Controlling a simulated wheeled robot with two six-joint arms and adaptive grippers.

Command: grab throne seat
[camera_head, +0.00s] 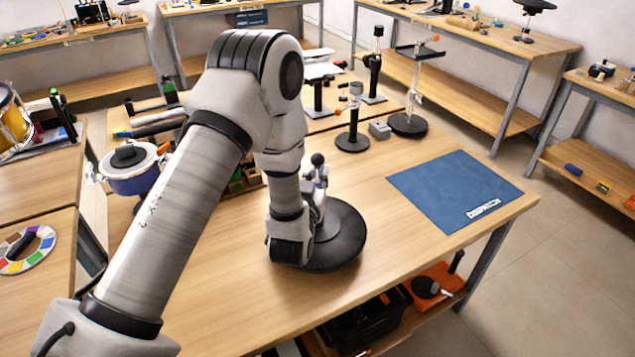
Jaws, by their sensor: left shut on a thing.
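The throne seat is the round, flat black disc (345,241) lying on the wooden table (420,275) in the head view. My left arm reaches across from the lower left and comes down at the seat's left edge. My left gripper (292,252) is there, shut on the seat's edge. The wrist hides its fingertips and the left part of the seat. A small upright piece with a dark ball top (318,165) shows just behind the wrist. My right gripper is not in view.
A blue mat marked DISPATCH (455,190) lies clear at the table's right. Stands on round black bases (352,141) and a grey block (380,130) are behind the seat. A blue pot (135,178) is at the left. A black bin (365,325) sits below the table.

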